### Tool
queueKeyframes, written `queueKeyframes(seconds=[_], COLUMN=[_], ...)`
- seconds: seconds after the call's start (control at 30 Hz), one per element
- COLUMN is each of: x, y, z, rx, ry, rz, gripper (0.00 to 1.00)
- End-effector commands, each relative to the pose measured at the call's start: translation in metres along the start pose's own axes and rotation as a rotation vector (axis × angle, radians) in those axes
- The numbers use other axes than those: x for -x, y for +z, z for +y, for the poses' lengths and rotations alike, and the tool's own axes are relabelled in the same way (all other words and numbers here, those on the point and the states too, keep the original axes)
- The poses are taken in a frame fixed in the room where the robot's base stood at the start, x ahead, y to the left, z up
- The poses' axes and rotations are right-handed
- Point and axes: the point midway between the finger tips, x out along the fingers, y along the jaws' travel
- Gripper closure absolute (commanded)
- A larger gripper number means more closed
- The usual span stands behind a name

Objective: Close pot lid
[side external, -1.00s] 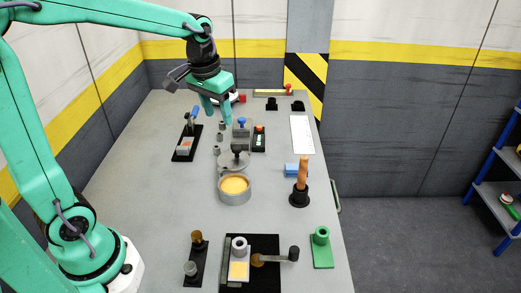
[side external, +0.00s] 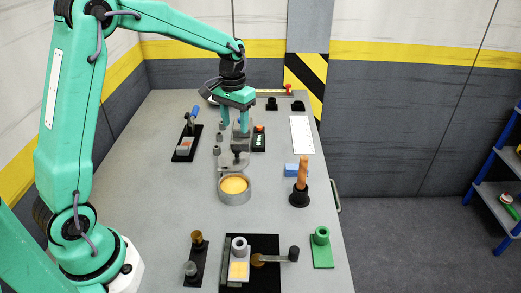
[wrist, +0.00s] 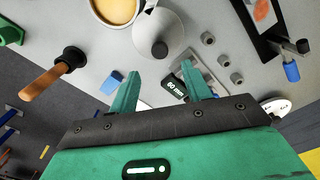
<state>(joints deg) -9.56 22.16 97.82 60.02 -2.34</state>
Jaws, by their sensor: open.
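The pot (side external: 222,194) is a grey round vessel with orange-yellow contents, open at the top, on the middle of the table. It also shows at the top edge of the wrist view (wrist: 93,8). The lid (side external: 224,163) is a grey disc with a black knob, lying just behind the pot rather than over its opening. In the wrist view the lid (wrist: 172,32) shows beside the pot, with its knob near the middle. My gripper (side external: 234,127) is open and empty, pointing down behind and above the lid. Its fingers (wrist: 160,72) are apart from the knob in the wrist view.
A grey block with a blue top stands close behind the lid, partly hidden by my gripper. Several small grey nuts (wrist: 223,60) lie beside the lid. A plunger (side external: 301,185) stands right of the pot, near a blue block (side external: 290,170). The table left of the pot is clear.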

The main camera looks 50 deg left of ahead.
Motion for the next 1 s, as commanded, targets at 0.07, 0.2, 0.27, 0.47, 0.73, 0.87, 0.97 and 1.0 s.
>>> queueKeyframes(seconds=[0.07, 0.2, 0.27, 0.47, 0.73, 0.87, 0.97, 1.0], x=[-0.004, -0.016, -0.022, -0.047, -0.072, -0.076, -0.077, -0.076], y=[0.000, 0.001, 0.001, 0.001, 0.001, 0.001, 0.001, 0.000], z=[0.000, 0.000, 0.000, 0.000, 0.000, 0.000, 0.000, 0.000], rx=[0.000, -0.001, -0.001, -0.001, -0.001, -0.001, -0.001, -0.001], ry=[0.000, 0.000, 0.000, 0.000, 0.000, 0.000, 0.000, 0.000], rz=[-0.002, -0.004, -0.003, -0.003, -0.001, -0.001, 0.000, 0.000], gripper=[0.52, 0.52, 0.52, 0.52, 0.52, 0.52, 0.52, 0.52])
